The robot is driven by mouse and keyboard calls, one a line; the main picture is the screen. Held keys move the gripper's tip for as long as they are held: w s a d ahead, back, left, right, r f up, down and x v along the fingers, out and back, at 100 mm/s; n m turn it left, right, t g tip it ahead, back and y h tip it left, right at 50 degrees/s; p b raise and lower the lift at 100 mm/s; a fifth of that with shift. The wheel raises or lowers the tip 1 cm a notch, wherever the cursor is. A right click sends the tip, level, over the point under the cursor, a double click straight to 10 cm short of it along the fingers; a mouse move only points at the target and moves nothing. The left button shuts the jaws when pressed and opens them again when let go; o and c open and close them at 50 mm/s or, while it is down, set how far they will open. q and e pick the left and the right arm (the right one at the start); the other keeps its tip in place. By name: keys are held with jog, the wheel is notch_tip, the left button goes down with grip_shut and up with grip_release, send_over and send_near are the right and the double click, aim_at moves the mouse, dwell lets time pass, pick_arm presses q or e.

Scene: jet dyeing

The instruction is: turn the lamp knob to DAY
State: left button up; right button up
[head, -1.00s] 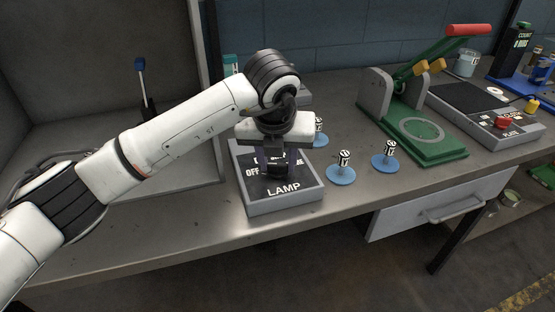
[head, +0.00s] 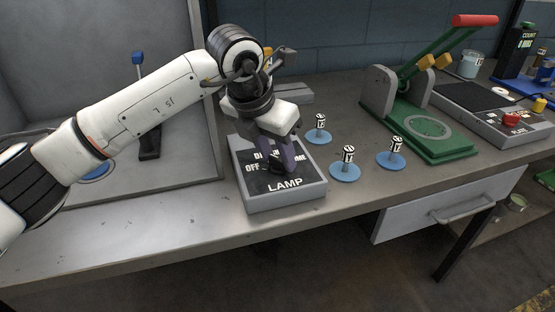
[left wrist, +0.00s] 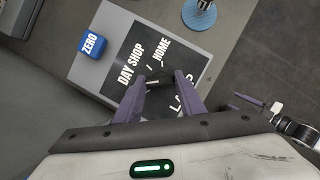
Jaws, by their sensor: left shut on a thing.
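The lamp box (head: 290,202) is a grey box with a black top on the bench. Its top reads LAMP, with OFF and a partly covered DAY legible in the head view. In the left wrist view the lamp box (left wrist: 88,72) shows DAY, SHOP and HOME. The dark lamp knob (left wrist: 158,79) sits between my left fingers. My left gripper (head: 283,160) is tilted over the box and shut on the knob; it also shows in the left wrist view (left wrist: 160,88). The fingers hide much of the knob, and I cannot tell which mark it points to.
Several blue-based pegs (head: 345,170) stand close right of the box. A green press (head: 430,135) with a red handle is farther right. A grey booth (head: 200,165) stands at left.

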pick_arm(q)
jog(key=shift+a+m+g, duration=0.1)
jog(key=shift+m+g, duration=0.2)
jog(key=shift+m, duration=0.6)
jog(key=shift+r+m+h, duration=0.1)
jog(key=shift+m+h, duration=0.2)
pick_arm(e)
jog(key=shift+w+a+r, duration=0.2)
jog(key=shift+f, duration=0.15)
pick_arm(q)
jog(key=o, duration=1)
jog(key=shift+o, duration=0.2)
jog(key=b+v, duration=0.1)
jog(key=v, duration=0.9)
jog(key=shift+r, duration=0.15)
pick_arm(e)
jog(key=shift+a+f, duration=0.15)
jog(key=shift+f, duration=0.1)
